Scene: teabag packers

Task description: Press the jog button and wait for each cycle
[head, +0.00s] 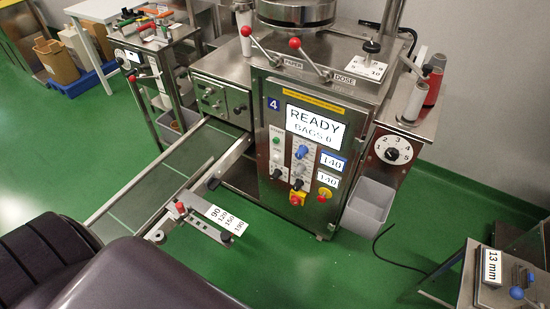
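The packing machine (300,90) stands upright in the middle of the head view. Its screen (315,126) reads READY, BAGS 0. Below and left of the screen is a column of small controls on the front panel, with a green button (277,141) at the top. Lower in that column are smaller dark and pale controls; their labels are too small to read surely, so I cannot tell which is the jog button. Neither of my grippers shows.
A conveyor (160,180) runs from the machine toward the lower left. A scale arm (205,222) with a red knob juts out in front. A grey bin (367,205) hangs at right. A bench with a 13 mm label (491,267) stands lower right. Green floor between is clear.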

